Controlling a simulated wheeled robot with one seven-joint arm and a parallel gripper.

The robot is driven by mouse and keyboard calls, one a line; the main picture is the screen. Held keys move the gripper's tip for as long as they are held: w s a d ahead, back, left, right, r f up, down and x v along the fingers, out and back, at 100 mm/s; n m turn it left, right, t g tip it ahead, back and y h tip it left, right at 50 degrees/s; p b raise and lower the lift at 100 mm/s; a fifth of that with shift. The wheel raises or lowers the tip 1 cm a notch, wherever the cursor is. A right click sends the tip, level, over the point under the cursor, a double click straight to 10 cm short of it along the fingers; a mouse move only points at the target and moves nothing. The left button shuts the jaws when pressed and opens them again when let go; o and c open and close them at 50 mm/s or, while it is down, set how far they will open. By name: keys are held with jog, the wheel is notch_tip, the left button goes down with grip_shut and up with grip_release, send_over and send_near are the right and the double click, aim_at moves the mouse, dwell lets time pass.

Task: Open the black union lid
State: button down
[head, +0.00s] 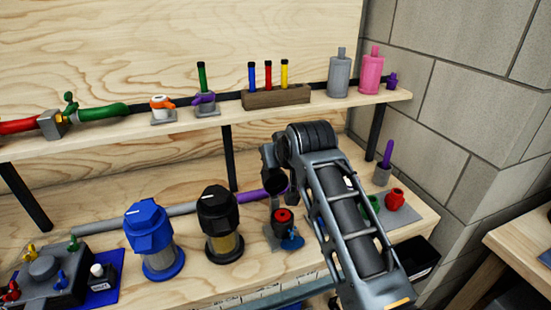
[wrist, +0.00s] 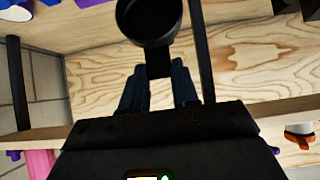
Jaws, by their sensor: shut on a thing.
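A black, round, hollow piece that looks like the black union lid (wrist: 150,16) is at the top of the wrist view, with a flat stem running down between my fingers. My gripper (wrist: 157,68) is shut on that stem. In the head view the black lid (head: 276,181) shows as a dark round opening below my gripper (head: 268,158), at the right end of the purple pipe (head: 252,195). I cannot tell whether the lid touches the pipe. My arm hides part of this area.
A black-topped filter (head: 218,222) and a blue filter (head: 152,238) stand left of my arm. A red-topped fitting (head: 283,216) with a blue handle sits just below my gripper. The upper shelf (head: 200,130) holds tubes and bottles close behind. Red and purple items stand at right.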

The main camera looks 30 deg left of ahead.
jog(key=c, duration=1.1)
grip_release()
jog(key=shift+w+a+r, duration=0.1)
jog(key=shift+r, duration=0.4)
jog(key=shift+c, duration=0.2)
jog(key=o, duration=0.3)
jog(key=shift+f, duration=0.3)
jog(key=v, duration=0.8)
jog(key=shift+b, duration=0.35)
